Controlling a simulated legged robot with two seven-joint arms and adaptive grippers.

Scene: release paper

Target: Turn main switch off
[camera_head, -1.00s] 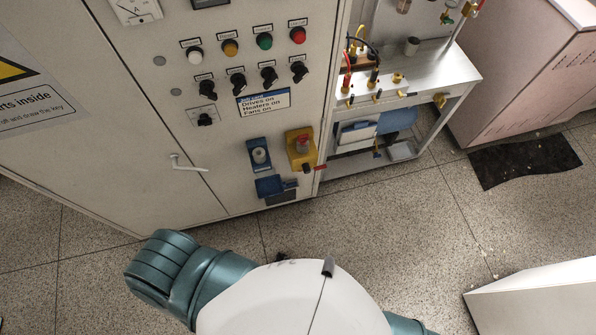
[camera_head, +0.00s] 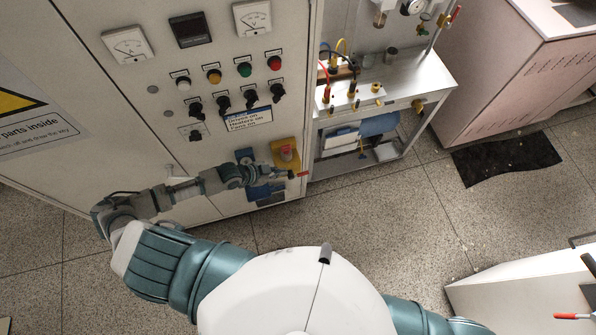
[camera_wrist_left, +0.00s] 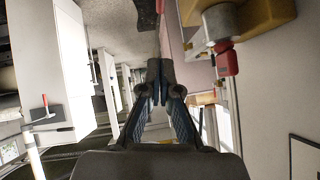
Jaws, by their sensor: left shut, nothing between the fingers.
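The yellow switch box with a red knob (camera_head: 286,152) is low on the front of the grey control cabinet, near its right edge. I take it to be the main switch. A red handle or tag sticks out at its lower right. In the left wrist view, the yellow box (camera_wrist_left: 270,14) is at the upper right, with a grey cylinder and a red piece (camera_wrist_left: 227,62). My left gripper (camera_head: 288,174) is just below the box, apart from the red knob as far as I can tell. Its fingers (camera_wrist_left: 160,72) are shut and empty. My right gripper is out of view.
Black rotary knobs (camera_head: 223,103) and coloured lamps (camera_head: 214,76) are higher on the cabinet. The blue fitting (camera_head: 244,155) left of the box is partly hidden by my arm. A metal bench (camera_head: 425,75) with cables stands to the right. The speckled floor (camera_head: 400,220) is clear in front.

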